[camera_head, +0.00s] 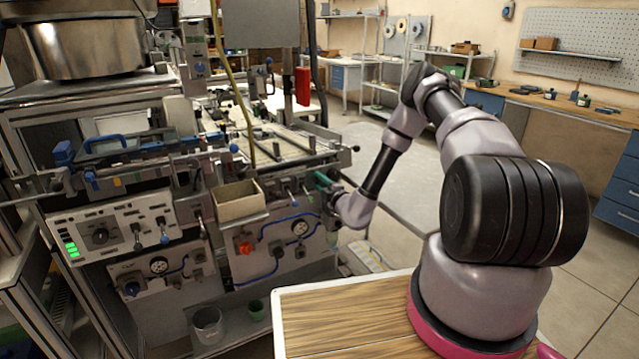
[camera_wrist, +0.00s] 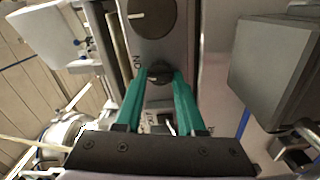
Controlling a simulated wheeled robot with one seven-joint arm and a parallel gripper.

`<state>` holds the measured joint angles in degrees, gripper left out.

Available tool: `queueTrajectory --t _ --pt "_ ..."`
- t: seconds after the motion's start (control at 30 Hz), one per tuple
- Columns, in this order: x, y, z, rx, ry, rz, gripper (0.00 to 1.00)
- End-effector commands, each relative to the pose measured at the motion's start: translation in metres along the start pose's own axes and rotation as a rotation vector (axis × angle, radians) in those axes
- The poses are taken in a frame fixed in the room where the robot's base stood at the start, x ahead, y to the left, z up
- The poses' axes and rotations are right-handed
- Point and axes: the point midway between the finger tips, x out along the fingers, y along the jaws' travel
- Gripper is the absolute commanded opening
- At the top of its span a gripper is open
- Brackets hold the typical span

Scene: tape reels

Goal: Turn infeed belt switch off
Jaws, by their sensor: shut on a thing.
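My gripper (camera_wrist: 160,78) has teal fingers closed on the sides of a small black rotary knob (camera_wrist: 160,68) on a grey machine panel (camera_wrist: 188,45). I take this knob to be the infeed belt switch, but the lettering beside it is only partly readable. Its pointer position is mostly hidden between the fingers. A larger black knob (camera_wrist: 152,14) with a pale pointer mark sits above it. In the head view my gripper (camera_head: 322,180) is at the right end of the machine, where the knob cannot be made out.
In the head view a control panel (camera_head: 120,218) with green lights and switches is at the left. An open tan box (camera_head: 238,200) is fixed left of my gripper. In the wrist view a dark grey box (camera_wrist: 270,70) stands close on the right. A wooden tabletop (camera_head: 345,320) is in front.

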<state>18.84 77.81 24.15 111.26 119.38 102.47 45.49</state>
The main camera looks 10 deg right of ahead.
Motion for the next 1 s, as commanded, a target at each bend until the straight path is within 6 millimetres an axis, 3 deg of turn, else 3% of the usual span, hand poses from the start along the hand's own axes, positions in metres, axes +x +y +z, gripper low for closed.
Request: queueTrajectory --t 0.6,1.0 --pt "-0.0008 -0.0021 0.0003 -0.566 0.001 -0.002 0.0" --pt "-0.001 -0.0028 0.0008 -0.783 0.001 -0.003 0.0"
